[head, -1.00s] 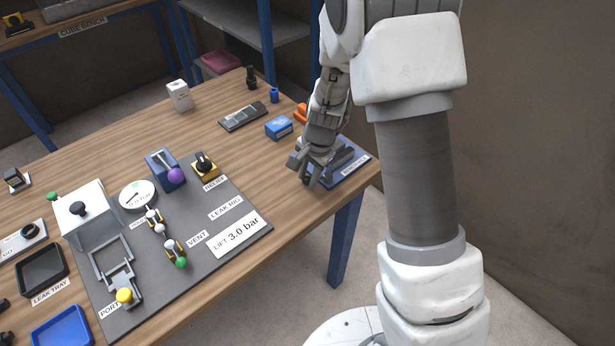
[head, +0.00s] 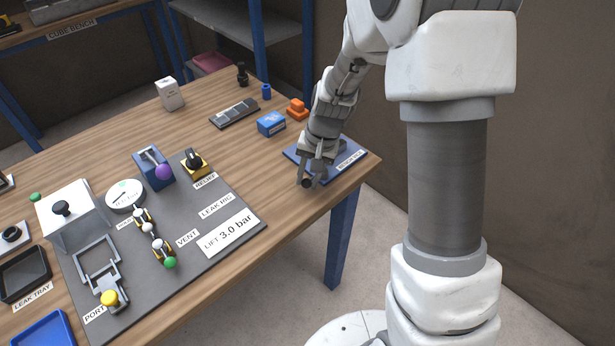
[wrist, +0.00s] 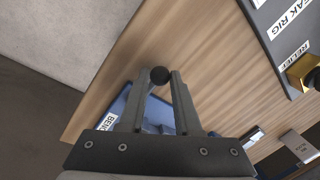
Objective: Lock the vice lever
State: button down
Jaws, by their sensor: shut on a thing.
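The bench vice (head: 330,174) sits on a blue base at the table's right front corner, and its blue base also shows in the wrist view (wrist: 120,104). My gripper (head: 309,177) reaches down over the vice and hides much of it. The vice lever ends in a round black knob (head: 306,183). In the wrist view, the two fingers of my gripper (wrist: 160,78) are closed around the lever, with its knob (wrist: 160,74) at the fingertips. The rest of the lever and the vice jaws are mostly hidden.
A blue box (head: 271,124) and an orange object (head: 297,109) stand behind the vice. The grey leak rig board (head: 210,240) with valves and a gauge (head: 125,196) lies to the left. Bare wood separates board and vice.

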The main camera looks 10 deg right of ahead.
jog(key=c, duration=0.6)
grip_release()
jog(key=shift+c, duration=0.2)
jog(key=s+d+r+p, duration=0.1)
jog(key=d+r+p, duration=0.1)
jog(key=r, duration=1.5)
jog(key=shift+s+d, duration=0.15)
jog(key=shift+d, duration=0.5)
